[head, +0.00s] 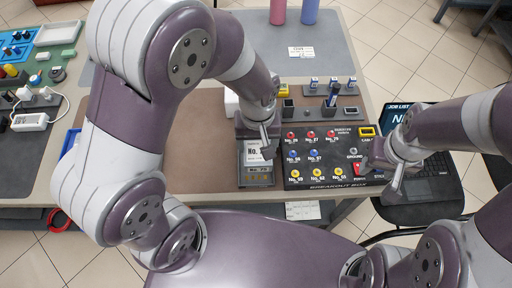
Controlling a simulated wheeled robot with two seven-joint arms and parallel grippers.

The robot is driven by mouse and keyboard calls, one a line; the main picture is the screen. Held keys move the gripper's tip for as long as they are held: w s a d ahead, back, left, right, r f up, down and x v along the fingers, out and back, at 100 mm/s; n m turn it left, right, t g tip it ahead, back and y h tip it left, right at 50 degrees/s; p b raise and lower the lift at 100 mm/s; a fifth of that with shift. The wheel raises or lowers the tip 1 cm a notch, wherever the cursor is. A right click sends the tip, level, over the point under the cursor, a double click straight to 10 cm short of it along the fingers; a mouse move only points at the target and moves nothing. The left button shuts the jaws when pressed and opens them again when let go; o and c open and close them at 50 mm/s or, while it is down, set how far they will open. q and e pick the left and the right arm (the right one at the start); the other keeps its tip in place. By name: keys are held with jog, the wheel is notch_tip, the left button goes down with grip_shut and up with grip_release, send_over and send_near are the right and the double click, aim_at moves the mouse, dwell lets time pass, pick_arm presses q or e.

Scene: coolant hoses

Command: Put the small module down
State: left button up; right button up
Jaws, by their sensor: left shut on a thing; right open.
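My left gripper (265,143) reaches down at the middle of the table, just left of the breakout box (325,178). It is shut on the small module (254,157), a grey block with a white "No." label. The fingers cover part of the module, and I cannot tell whether its underside touches what is beneath it. My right gripper (392,190) is open and empty at the right, past the breakout box's right edge and over the black chair or stand with the laptop.
The breakout box carries several red, blue and yellow sockets. Behind it is a rack of blue-and-white connectors (332,95). Brown mat (195,150) is clear to the left. A laptop (432,180) is at right.

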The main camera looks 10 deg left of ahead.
aim_at(255, 151)
pick_arm(q)
jog(key=shift+w+a+f, duration=0.2)
jog(key=shift+w+f, duration=0.05)
jog(key=shift+f, duration=0.1)
notch_tip(255, 151, down, 4)
jog(key=shift+s+a+r, duration=0.15)
jog(key=shift+f+b, duration=0.4)
jog(key=o, duration=1.4)
jog(key=shift+c, duration=0.2)
